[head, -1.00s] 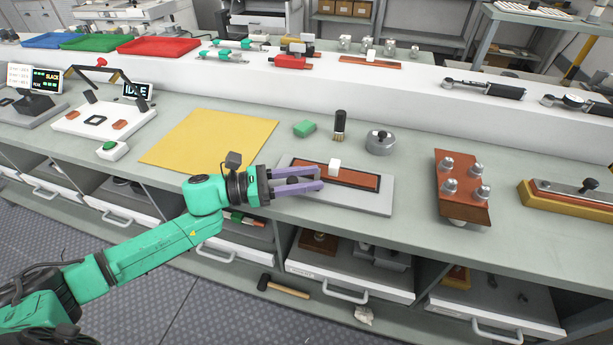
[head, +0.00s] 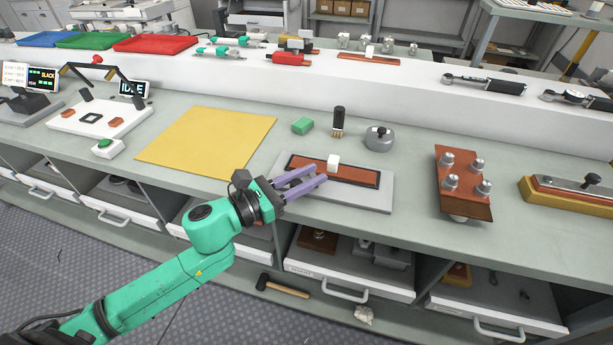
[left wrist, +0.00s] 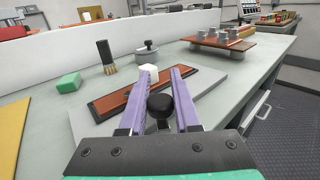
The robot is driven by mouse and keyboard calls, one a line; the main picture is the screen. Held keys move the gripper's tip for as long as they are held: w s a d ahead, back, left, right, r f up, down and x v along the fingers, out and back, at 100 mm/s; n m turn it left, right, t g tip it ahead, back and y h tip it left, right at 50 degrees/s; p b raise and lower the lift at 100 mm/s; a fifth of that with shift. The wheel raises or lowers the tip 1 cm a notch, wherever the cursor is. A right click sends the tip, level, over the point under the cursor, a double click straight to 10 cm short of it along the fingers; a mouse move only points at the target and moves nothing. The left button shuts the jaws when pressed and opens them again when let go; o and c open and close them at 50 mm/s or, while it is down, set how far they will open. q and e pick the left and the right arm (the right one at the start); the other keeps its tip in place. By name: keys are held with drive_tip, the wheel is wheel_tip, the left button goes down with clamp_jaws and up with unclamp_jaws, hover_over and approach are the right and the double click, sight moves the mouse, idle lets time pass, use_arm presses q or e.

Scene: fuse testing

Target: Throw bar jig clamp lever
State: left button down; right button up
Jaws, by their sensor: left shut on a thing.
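The bar jig is a grey plate (head: 375,199) on the bench, with a reddish-brown bar (head: 355,174) in a dark frame and a small white block (head: 333,163) on it. It also shows in the left wrist view (left wrist: 204,92). My left gripper (head: 309,181) reaches over the jig's left front part with its purple fingers. In the left wrist view a black round knob (left wrist: 160,105), apparently the clamp lever's, sits between the fingers, which are shut on it. The rest of the lever is hidden. My right gripper is out of view.
A green block (head: 302,125), a brush (head: 338,122) and a round grey weight (head: 379,138) stand behind the jig. A yellow mat (head: 208,142) lies left. A brown block with several metal knobs (head: 463,184) stands right.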

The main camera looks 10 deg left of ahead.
use_arm(q)
drive_tip(key=n+t+y, duration=0.1)
drive_tip(key=n+t+y+p, duration=0.1)
drive_tip(key=y, duration=0.1)
drive_tip(key=shift+s+d+r+n+t, duration=0.1)
drive_tip(key=shift+d+r+n+t, duration=0.1)
drive_tip(key=shift+d+n+t, duration=0.15)
drive_tip(key=n+t+y+p, duration=0.1)
drive_tip(key=n+y, duration=0.1)
drive_tip(key=y, duration=0.1)
drive_tip(key=d+n+y+p, duration=0.1)
drive_tip(key=n+y, duration=0.1)
drive_tip(key=shift+t+y, duration=0.35)
drive_tip(key=shift+y, duration=0.05)
drive_tip(key=n+y, duration=0.1)
drive_tip(key=n+y+p, duration=0.1)
drive_tip(key=y, duration=0.1)
drive_tip(key=n+y+p, duration=0.1)
drive_tip(key=y, duration=0.1)
drive_tip(key=shift+w+d, duration=0.2)
drive_tip(key=shift+d, duration=0.1)
drive_tip(key=shift+w+d+f+n+y+p, duration=0.1)
drive_tip(key=shift+n+y+p, duration=0.1)
drive_tip(key=shift+n+y, duration=0.4)
drive_tip(key=shift+w+d+n+y+p, duration=0.1)
drive_tip(key=shift+n+y+p, duration=0.15)
drive_tip(key=shift+y, duration=0.55)
drive_tip(key=shift+f, duration=0.1)
drive_tip(key=c, duration=0.6)
unclamp_jaws()
